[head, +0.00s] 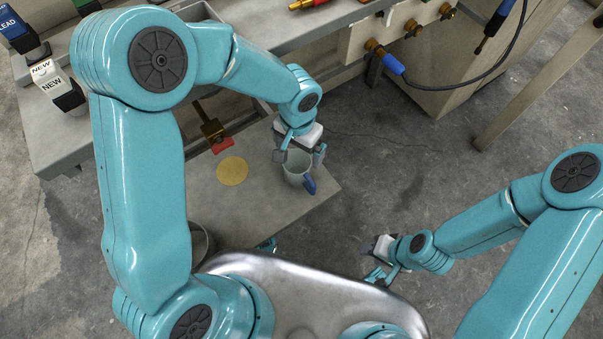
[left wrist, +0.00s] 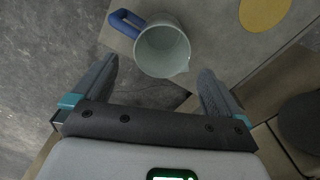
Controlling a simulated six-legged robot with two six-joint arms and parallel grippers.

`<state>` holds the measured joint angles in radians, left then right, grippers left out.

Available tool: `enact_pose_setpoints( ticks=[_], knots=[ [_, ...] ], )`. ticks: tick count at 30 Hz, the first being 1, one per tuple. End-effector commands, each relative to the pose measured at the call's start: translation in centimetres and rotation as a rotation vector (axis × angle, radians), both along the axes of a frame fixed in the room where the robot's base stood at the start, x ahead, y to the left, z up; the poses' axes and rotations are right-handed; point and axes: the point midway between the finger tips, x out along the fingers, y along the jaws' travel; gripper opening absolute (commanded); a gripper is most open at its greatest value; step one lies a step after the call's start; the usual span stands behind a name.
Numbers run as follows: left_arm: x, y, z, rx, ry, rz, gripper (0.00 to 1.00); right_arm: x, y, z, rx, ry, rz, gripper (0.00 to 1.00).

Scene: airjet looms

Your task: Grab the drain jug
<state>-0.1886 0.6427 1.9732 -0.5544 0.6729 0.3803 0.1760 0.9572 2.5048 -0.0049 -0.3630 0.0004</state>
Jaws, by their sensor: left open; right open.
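The drain jug (head: 297,170) is a pale grey-green jug with a blue handle. It stands upright on a grey slab near its right edge. In the left wrist view the jug (left wrist: 162,50) shows its open top, with the blue handle at upper left and the spout at lower right. My left gripper (head: 299,156) is open over the jug and partly hides it. In the left wrist view the fingers (left wrist: 157,70) lie to either side of the jug's near part, with nothing gripped. My right gripper (head: 372,262) is open and empty, off to the lower right over the floor.
A yellow disc (head: 232,170) lies on the slab left of the jug. A brass valve with a red handle (head: 221,145) juts out above it. A grey container (head: 199,243) is partly hidden behind my left arm. Machine fittings (head: 375,45) and a hose are at the back. The floor right is clear.

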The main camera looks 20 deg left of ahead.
Motion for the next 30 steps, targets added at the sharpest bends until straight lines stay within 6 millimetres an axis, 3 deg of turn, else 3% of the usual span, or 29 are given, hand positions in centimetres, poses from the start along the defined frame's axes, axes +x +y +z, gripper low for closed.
enact_pose_setpoints(
  ticks=[1, 3, 12, 20, 28, 30],
  knots=[
    [-0.1, 0.0, -1.6, 0.001, 0.003, 0.000, 1.00, 0.0, 0.0, -0.8, 0.000, 0.000, 0.000, 0.43],
    [-0.2, 0.0, -2.8, 0.000, 0.003, 0.000, 1.00, 0.0, 0.0, -1.2, 0.000, 0.000, 0.000, 0.43],
    [0.1, 0.1, -4.9, -0.001, 0.000, 0.001, 1.00, 0.0, 0.0, -1.9, 0.000, 0.000, 0.000, 0.43],
    [0.4, 0.2, -9.0, -0.001, 0.001, 0.002, 1.00, 0.2, -0.2, -3.8, -0.002, -0.003, -0.006, 0.43],
    [0.5, 0.2, -9.3, -0.001, -0.001, 0.002, 1.00, 0.2, -0.2, -3.7, -0.002, -0.004, -0.010, 0.43],
    [0.5, 0.2, -9.3, -0.001, -0.001, 0.002, 0.77, 0.2, -0.2, -3.7, -0.002, -0.004, -0.010, 0.43]
  ],
)
